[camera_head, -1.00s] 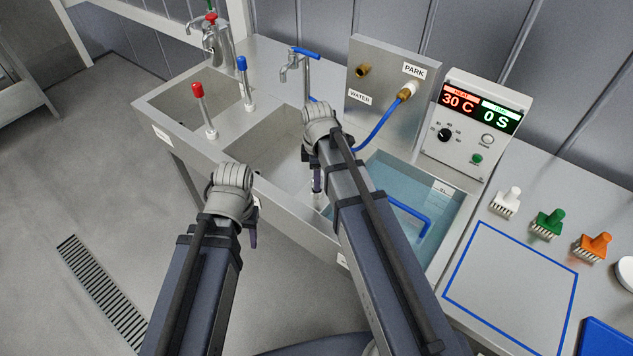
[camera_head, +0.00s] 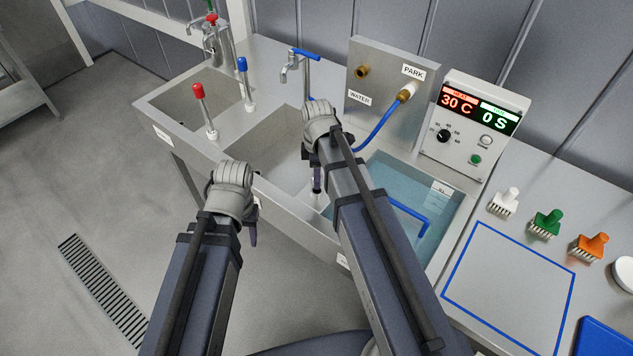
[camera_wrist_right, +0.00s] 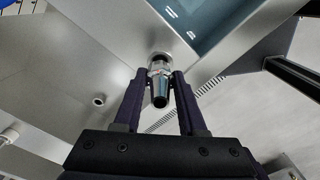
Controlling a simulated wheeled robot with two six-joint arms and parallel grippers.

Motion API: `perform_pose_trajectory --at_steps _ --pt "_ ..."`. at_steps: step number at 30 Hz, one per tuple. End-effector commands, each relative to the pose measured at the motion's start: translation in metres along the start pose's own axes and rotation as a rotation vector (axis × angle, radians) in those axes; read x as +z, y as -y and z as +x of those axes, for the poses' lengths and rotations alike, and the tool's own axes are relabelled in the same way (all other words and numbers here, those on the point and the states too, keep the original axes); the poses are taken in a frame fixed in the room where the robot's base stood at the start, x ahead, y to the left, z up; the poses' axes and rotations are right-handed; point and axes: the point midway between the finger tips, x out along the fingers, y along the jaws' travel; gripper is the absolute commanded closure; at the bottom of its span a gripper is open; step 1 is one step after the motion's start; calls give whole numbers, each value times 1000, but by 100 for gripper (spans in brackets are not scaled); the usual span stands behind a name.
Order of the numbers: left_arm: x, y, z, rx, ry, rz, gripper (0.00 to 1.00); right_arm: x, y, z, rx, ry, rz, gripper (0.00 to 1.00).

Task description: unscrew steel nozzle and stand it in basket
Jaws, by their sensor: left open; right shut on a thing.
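The steel nozzle (camera_wrist_right: 159,83), a shiny tapered piece with a dark tip, shows between the fingers of my right gripper (camera_wrist_right: 160,97) in the right wrist view. The fingers are shut on it. A round pale fitting (camera_wrist_right: 160,57) lies just behind it; I cannot tell whether they touch. In the head view my right gripper (camera_head: 317,184) points down over the sink edge, and the nozzle cannot be made out there. My left gripper (camera_head: 252,222) is open and empty, in front of the sink's front wall.
The water-filled basin (camera_head: 385,178) lies right of the middle sink (camera_head: 275,140). A steel panel (camera_head: 372,92) with a blue hose (camera_head: 378,130) stands behind. A control box (camera_head: 478,125) and several brushes are at the right. The blue-outlined area (camera_head: 510,285) is clear.

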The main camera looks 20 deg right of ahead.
Motion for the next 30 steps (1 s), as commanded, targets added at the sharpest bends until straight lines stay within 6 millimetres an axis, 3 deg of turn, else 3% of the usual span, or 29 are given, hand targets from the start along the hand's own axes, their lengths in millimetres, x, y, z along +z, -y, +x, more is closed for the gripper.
perform_pose_trajectory --at_steps 30 --pt "2 3 -36 0 0 0 50 0 0 -36 0 0 0 100"
